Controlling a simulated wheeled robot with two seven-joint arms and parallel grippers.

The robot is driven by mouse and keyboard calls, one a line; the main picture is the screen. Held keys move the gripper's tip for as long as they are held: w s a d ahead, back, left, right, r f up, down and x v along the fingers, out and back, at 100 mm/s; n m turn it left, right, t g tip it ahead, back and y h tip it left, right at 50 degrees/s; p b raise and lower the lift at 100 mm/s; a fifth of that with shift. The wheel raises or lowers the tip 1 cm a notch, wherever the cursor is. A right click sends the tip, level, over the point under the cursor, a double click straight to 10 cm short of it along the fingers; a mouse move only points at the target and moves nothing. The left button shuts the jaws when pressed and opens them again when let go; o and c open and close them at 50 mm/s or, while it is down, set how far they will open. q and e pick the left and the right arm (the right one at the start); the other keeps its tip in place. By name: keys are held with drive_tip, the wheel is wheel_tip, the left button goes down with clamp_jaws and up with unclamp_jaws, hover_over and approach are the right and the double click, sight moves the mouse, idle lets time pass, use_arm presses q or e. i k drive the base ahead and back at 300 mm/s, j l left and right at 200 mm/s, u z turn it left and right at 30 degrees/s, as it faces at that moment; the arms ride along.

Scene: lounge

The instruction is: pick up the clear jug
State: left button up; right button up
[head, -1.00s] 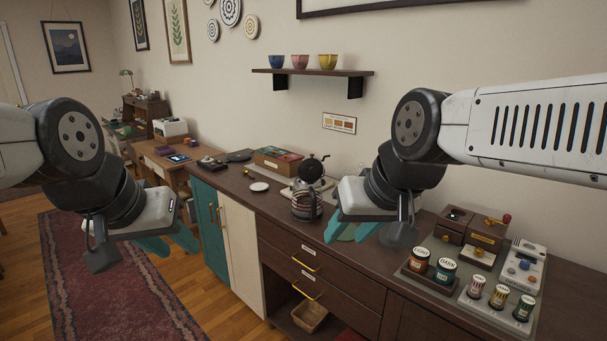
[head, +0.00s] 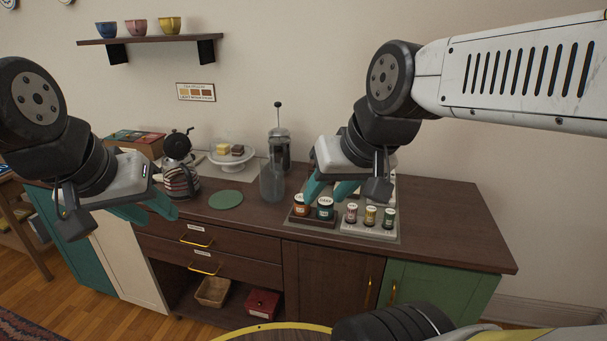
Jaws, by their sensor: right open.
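The clear jug (head: 272,184) appears to be the see-through grey vessel standing on the dark wooden counter (head: 450,225), in front of the French press (head: 279,150). My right gripper (head: 328,190) is open and empty, with teal fingers. In the picture it is just right of the jug, apart from it and above the counter. My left gripper (head: 150,208) also looks open and empty. It is further left, in front of the counter and the striped kettle (head: 180,180).
A green round mat (head: 226,199) lies left of the jug. A white cake stand (head: 232,158) is behind it. Several labelled jars (head: 325,208) stand below my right gripper, on trays. The counter's right end is clear. A wall shelf (head: 140,41) holds cups.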

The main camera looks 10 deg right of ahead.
sight(272, 185)
drive_tip(key=z, duration=0.25)
drive_tip(key=i+l, duration=0.15)
drive_tip(key=l, duration=0.2)
drive_tip(key=i+l, duration=0.15)
drive_tip(key=l, duration=0.2)
drive_tip(key=i+l, duration=0.15)
drive_tip(key=l, duration=0.2)
drive_tip(key=i+l, duration=0.15)
drive_tip(key=l, duration=0.2)
